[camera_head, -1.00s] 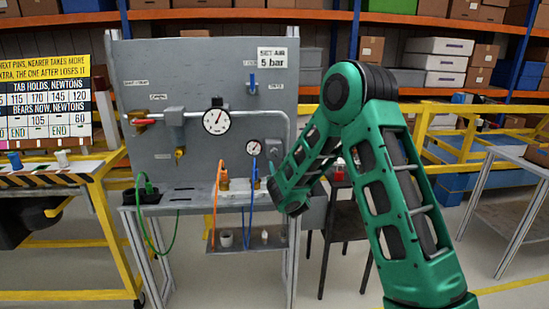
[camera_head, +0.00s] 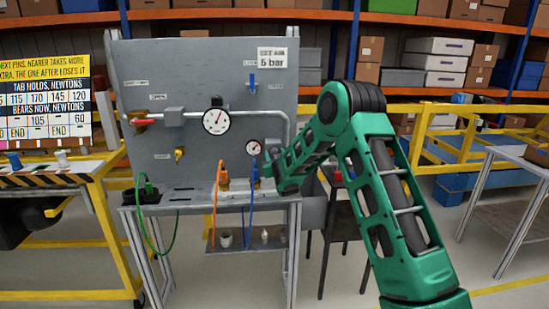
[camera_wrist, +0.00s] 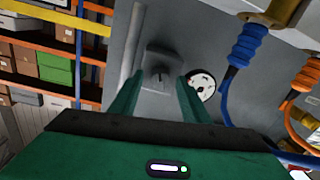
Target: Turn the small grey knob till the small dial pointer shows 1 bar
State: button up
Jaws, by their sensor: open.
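The small dial (camera_head: 253,148) is a white round gauge low on the grey panel (camera_head: 215,75). It also shows in the wrist view (camera_wrist: 202,85), just right of my right finger. Its pointer is too small to read. A small grey knob (camera_wrist: 160,72) on a square grey block lies ahead of my gripper (camera_wrist: 156,88), in the gap between the two fingers. My fingers are apart and hold nothing; I cannot tell whether they touch the knob. In the head view my gripper (camera_head: 270,168) is at the panel just right of the small dial and hides the knob.
A larger dial (camera_head: 216,121) sits up and left on the grey pipe. A sign (camera_head: 272,57) reads "SET AIR 5 bar". An orange hose (camera_head: 215,205) and a blue hose (camera_head: 249,215) hang below the small dial. A blue fitting (camera_wrist: 250,40) is near in the wrist view.

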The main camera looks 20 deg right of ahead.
jog(key=c, duration=1.1)
jog(key=shift+o, duration=0.2)
jog(key=shift+a+n, duration=0.1)
jog(key=shift+n, duration=0.2)
